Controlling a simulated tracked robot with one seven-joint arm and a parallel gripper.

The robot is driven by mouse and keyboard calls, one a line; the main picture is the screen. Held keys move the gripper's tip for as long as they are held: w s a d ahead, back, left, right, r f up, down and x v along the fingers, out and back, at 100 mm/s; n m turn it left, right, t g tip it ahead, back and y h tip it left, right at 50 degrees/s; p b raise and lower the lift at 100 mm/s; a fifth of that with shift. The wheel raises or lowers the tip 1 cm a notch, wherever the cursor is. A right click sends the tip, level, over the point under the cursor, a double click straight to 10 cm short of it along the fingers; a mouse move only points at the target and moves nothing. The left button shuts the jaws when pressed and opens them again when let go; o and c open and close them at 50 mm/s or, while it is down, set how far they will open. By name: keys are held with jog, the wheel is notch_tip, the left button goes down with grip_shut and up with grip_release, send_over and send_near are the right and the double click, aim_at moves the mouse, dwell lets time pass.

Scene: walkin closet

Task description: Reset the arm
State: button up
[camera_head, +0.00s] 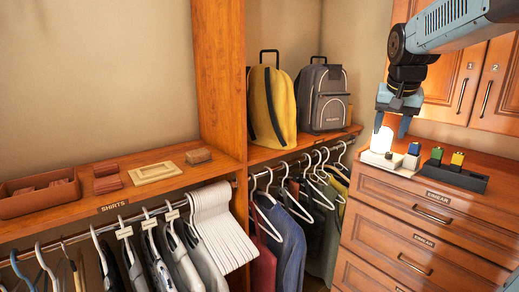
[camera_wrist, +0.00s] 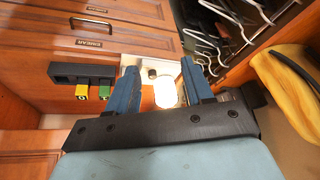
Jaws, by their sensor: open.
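My gripper (camera_head: 392,124) hangs from my arm at the upper right of the head view, pointing down over the wooden dresser top. In the wrist view the lamp (camera_wrist: 165,92) shows between the fingers. Whether the fingers touch anything is not clear, but they appear to be above the tray.
A black holder (camera_head: 463,178) with a green and a yellow block stands right of the tray. Wall cabinets (camera_head: 465,85) are close behind my arm. Yellow and grey backpacks (camera_head: 323,98) sit on the shelf at left, above hanging clothes (camera_head: 285,225). Boxes lie on the shirts shelf (camera_head: 120,205).

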jog(key=s+a+f+n, duration=0.2)
jog(key=s+a+f, duration=0.2)
jog(key=s, duration=0.6)
jog(key=s+a+f+n+t+y, duration=0.1)
jog(key=s+a+f, duration=0.3)
jog(key=s, duration=0.6)
jog(key=shift+a+f+n, duration=0.35)
jog(key=shift+a+n, duration=0.45)
jog(key=shift+n, duration=0.1)
